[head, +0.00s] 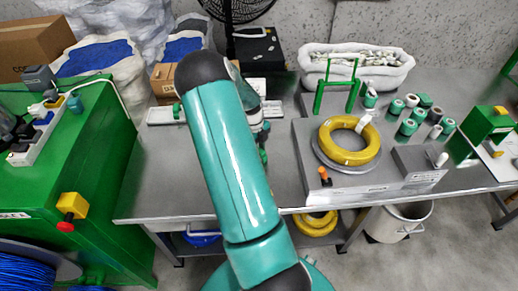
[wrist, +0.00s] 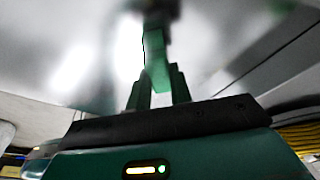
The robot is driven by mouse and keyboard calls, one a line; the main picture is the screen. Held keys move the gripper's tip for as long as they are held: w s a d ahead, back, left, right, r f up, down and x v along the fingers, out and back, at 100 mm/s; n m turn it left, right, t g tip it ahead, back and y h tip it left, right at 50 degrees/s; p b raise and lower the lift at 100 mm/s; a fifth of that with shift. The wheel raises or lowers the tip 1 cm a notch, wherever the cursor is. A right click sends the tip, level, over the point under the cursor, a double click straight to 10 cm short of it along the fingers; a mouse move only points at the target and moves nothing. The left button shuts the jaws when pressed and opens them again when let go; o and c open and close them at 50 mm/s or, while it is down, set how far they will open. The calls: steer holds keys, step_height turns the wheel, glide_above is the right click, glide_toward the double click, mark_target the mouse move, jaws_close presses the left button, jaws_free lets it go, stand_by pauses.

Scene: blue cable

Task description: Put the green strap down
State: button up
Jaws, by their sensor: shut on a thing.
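My gripper (wrist: 158,82) shows in the wrist view with its two green fingers closed around a narrow green piece, the green strap (wrist: 155,62). The strap stands up past the fingertips, and its far end blurs into a dark shape at the top. In the head view my own arm reaches over the middle of the grey table (head: 165,180) and hides most of the gripper and the strap. Whether the strap touches the table cannot be told.
A yellow cable coil (head: 349,141) lies on a grey plate to the right, before a green frame (head: 337,85). Several green and white spools (head: 408,127) stand beyond it. A white bin (head: 357,68) and a black box (head: 258,50) are at the back. A green machine (head: 85,150) stands left.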

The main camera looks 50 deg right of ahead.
steer(key=o, duration=0.9)
steer(key=shift+f, duration=0.1)
